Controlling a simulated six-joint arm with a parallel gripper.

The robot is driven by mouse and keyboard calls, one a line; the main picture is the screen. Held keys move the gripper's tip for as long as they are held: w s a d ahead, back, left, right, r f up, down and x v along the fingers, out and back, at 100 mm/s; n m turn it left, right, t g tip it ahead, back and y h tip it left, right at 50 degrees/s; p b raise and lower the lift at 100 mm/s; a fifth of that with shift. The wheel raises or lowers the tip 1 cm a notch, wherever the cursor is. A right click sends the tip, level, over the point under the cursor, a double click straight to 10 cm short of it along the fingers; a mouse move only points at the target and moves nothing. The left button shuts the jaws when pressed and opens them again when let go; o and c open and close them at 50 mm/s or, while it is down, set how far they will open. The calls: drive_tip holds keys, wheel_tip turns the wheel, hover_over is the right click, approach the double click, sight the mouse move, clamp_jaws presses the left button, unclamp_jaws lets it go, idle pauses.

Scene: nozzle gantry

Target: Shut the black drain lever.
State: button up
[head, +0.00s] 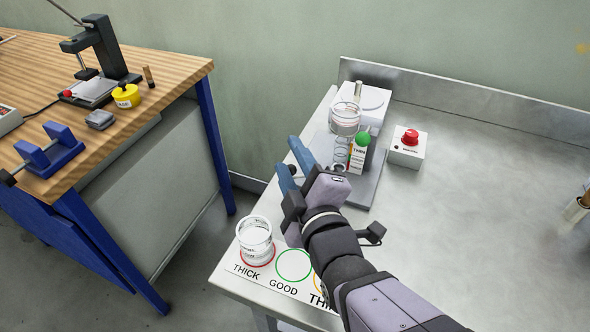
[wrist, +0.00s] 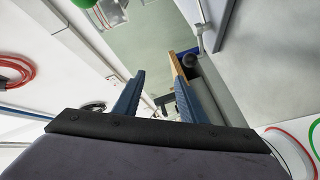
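The nozzle stand (head: 362,190) is on the steel table, with a clear cup (head: 345,118) at its top and a green ball (head: 363,138) beside a "THIN" label. A small black knob (head: 293,169), which looks like the drain lever's end, shows near my fingertips. My gripper (head: 291,167) is open, its blue fingers left of the stand. In the wrist view a dark round knob (wrist: 190,61) sits just right of the right finger's tip, outside the gap of my gripper (wrist: 156,66). The gap looks empty. I cannot tell whether the finger touches the knob; the lever's shaft is mostly hidden.
A glass beaker (head: 255,240) stands on the red THICK ring of the mat (head: 262,280) at the table's front left. A white box with a red button (head: 409,140) is right of the stand. A wooden workbench (head: 170,72) stands left across a gap. The table's right is largely clear.

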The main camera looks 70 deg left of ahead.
wheel_tip(320, 180, up, 4)
drive_tip(key=s+n+p, duration=0.1)
drive_tip(key=n, duration=0.1)
drive_tip(key=g+h+p, duration=0.2)
drive_tip(key=g+p, duration=0.3)
drive_tip(key=p, duration=0.4)
approach(294, 173)
drive_tip(key=a, duration=0.1)
drive_tip(key=s+a, duration=0.1)
drive_tip(key=a, duration=0.1)
drive_tip(key=shift+a+f+n, duration=0.15)
drive_tip(key=shift+f+n, duration=0.1)
drive_tip(key=shift+n, duration=0.15)
drive_tip(key=shift+f, duration=0.25)
drive_tip(key=shift+b+x, duration=0.6)
drive_tip(key=shift+x, duration=2.95)
drive_tip(key=shift+r, duration=0.1)
drive_tip(key=c, duration=0.9)
